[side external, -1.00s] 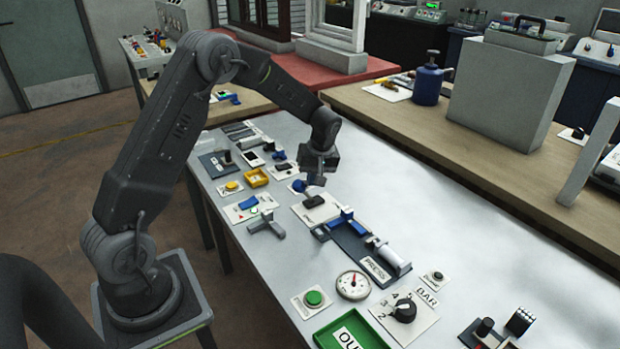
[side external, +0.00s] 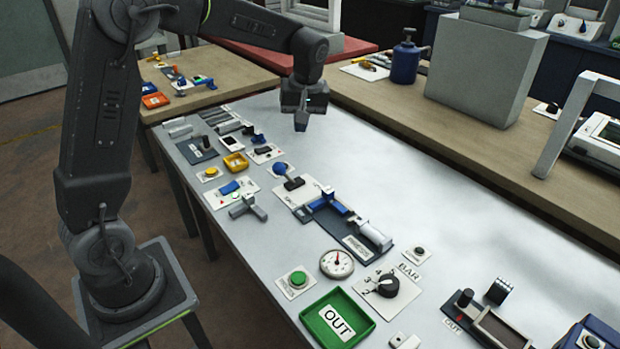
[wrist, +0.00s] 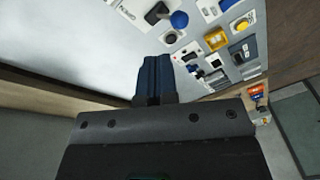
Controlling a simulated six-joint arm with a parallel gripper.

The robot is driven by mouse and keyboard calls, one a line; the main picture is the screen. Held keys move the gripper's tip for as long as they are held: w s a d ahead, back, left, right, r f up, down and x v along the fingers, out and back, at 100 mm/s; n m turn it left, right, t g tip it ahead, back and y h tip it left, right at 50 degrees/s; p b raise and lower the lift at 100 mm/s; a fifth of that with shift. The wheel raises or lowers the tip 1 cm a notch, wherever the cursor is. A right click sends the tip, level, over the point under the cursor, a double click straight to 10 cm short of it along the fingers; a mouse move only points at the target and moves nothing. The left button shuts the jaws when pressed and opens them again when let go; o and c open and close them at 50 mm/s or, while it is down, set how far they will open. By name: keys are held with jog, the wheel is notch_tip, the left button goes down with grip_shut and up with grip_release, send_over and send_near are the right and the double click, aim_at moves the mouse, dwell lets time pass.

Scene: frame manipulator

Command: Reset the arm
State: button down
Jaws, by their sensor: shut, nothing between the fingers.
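My gripper (side external: 301,122) is shut and empty, held above the far part of the grey metal table (side external: 470,240). It points down, apart from the panels. In the wrist view, the closed fingers (wrist: 154,78) show at the centre, with the table's controls beyond them. My arm is folded out from its stand at the left, with its upper joint cut off by the top edge of the side view.
Nearer are a gauge (side external: 337,263), a green OUT tray (side external: 338,318) and a BAR dial (side external: 388,286). A grey box (side external: 486,72) stands behind.

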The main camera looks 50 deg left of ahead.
jog(key=s+d+r+m+t, duration=0.3)
jog(key=s+d+r+m, duration=0.3)
jog(key=s, duration=0.4)
jog(key=s+d+m+t+h, duration=0.1)
jog(key=s+d+m, duration=0.2)
jog(key=s, duration=0.3)
jog(key=s+d+m+t+h, duration=0.1)
jog(key=s+d+m, duration=0.2)
jog(key=s, duration=0.4)
jog(key=shift+s+d+t, duration=0.15)
jog(key=shift+s+t, duration=0.15)
jog(key=shift+t, duration=0.1)
